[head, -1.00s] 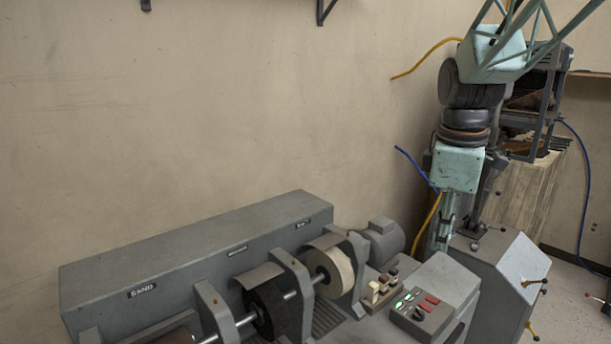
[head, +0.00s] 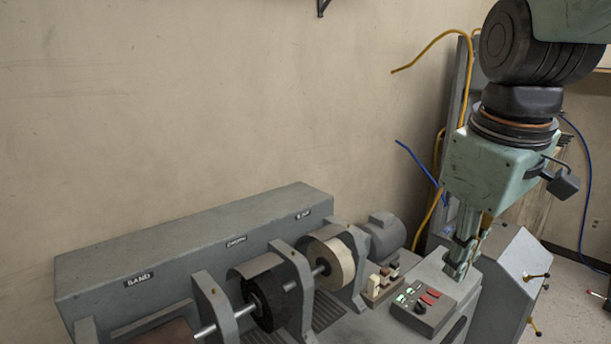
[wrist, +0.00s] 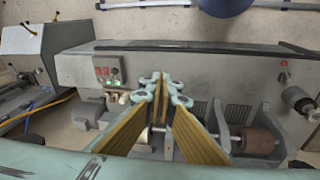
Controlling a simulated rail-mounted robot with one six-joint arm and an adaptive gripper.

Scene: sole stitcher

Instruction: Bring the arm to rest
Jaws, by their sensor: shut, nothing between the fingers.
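My gripper (head: 461,266) hangs pointing down at the right side of the head view, over the right end of the grey finishing machine (head: 190,232). Its fingers are shut with nothing between them. In the wrist view the fingertips (wrist: 160,80) meet in front of the machine, with long yellowish finger faces. The small control box (head: 424,304) with green and red buttons is just left of and below the fingertips in the head view. Whether the fingertips touch any surface cannot be told.
The machine carries a pale wheel (head: 334,260) and a black brush wheel (head: 271,303) on a shaft, with a motor (head: 384,234) behind. A grey cabinet with brass-coloured handles (head: 515,280) stands at the right. Yellow and blue cables hang by the wall. The wall side on the left is clear.

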